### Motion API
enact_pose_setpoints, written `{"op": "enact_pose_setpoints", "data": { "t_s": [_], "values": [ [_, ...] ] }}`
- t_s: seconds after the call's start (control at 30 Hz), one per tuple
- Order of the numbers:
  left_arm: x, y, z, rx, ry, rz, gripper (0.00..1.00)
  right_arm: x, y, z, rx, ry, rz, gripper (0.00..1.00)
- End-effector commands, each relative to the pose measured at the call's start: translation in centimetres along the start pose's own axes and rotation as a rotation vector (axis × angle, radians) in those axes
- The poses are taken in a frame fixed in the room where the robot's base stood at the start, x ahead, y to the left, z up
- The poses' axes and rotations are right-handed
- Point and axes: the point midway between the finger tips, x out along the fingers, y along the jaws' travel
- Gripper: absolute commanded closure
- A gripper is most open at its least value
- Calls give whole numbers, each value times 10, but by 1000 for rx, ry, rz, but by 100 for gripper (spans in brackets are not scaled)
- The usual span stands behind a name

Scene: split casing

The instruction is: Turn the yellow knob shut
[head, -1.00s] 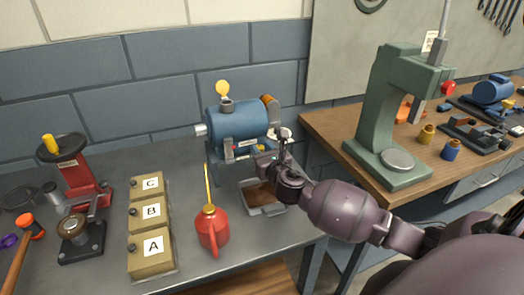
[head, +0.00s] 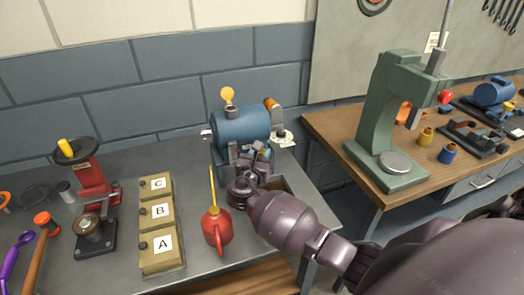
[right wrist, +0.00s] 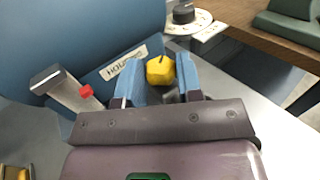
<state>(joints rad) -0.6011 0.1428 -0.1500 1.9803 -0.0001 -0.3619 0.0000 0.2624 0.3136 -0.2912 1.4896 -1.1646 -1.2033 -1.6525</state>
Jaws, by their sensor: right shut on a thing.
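The yellow knob (right wrist: 160,71) is a small faceted knob with a dark line on its face, low on the front of the blue casing (head: 241,130). In the right wrist view it sits between the two blue fingers of my right gripper (right wrist: 161,80), which is shut on it. In the head view my right gripper (head: 258,158) is in front of the casing and hides the knob. My left gripper is in neither current view.
A red oil can (head: 217,229) stands close to the left of my right wrist. A metal tray (head: 278,183) is partly hidden behind that wrist. Boxes A (head: 160,250), B and C stand further left. A green press (head: 385,125) is on the wooden bench.

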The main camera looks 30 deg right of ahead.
Motion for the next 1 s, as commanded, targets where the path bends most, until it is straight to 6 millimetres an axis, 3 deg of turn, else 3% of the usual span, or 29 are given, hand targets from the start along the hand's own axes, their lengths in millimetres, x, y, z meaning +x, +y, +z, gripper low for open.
{"op": "enact_pose_setpoints", "data": {
  "t_s": [0.5,1.0],
  "values": [
    [-6,-1,4,-3,-19,-2,53,1,7,0,1,0,-328,90],
    [-6,0,3,-3,-17,-2,53,2,7,0,1,0,-385,91]
  ]
}}
